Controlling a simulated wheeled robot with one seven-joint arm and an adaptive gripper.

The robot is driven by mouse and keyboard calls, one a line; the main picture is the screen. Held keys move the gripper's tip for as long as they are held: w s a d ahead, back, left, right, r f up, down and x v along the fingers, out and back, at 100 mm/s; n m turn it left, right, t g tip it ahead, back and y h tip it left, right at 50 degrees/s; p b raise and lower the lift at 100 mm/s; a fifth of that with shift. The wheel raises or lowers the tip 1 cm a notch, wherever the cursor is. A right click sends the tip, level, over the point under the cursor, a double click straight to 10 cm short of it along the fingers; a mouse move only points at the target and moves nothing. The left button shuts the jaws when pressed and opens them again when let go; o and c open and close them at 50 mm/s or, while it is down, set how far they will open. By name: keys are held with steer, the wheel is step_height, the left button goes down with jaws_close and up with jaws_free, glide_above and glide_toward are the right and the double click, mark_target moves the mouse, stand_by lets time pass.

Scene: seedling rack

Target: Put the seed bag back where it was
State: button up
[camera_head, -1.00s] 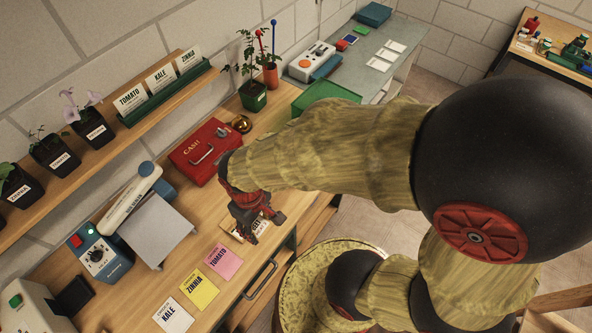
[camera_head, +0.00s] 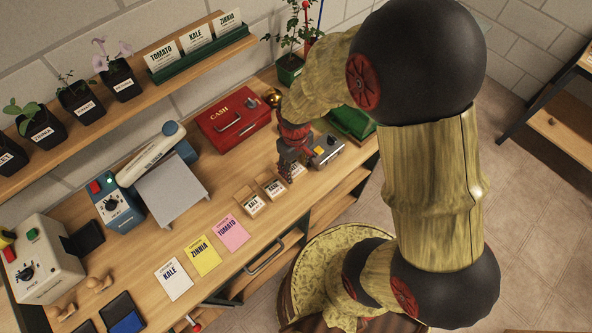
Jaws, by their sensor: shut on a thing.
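My gripper (camera_head: 291,158) points down over the bench, right of the red cash box. It is shut on a seed bag (camera_head: 297,170), whose pale label shows just below and right of the fingers. The fingers hide most of this bag, and I cannot read its label or tell whether it touches the bench. Two more small seed bags stand in a row to its left: one marked KALE (camera_head: 249,201) and one beside it (camera_head: 271,186) with print too small to read surely.
The red cash box (camera_head: 233,120) stands behind, left of my gripper. A grey device with an orange button (camera_head: 326,150) is close on the right, near a green tray (camera_head: 352,121). Kale, zinnia and tomato cards (camera_head: 228,232) lie in front. A grey stand (camera_head: 172,193) is further left.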

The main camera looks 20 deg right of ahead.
mark_target(296, 171)
steer(key=shift+w+d+f, duration=0.35)
steer(key=shift+w+f, duration=0.15)
steer(key=shift+f, duration=0.3)
steer(key=shift+w+f+b, duration=0.15)
steer(key=shift+f+b, duration=0.15)
steer(key=shift+f, duration=1.35)
steer(key=shift+f, duration=0.2)
steer(key=o, duration=0.9)
steer(key=shift+r, duration=0.1)
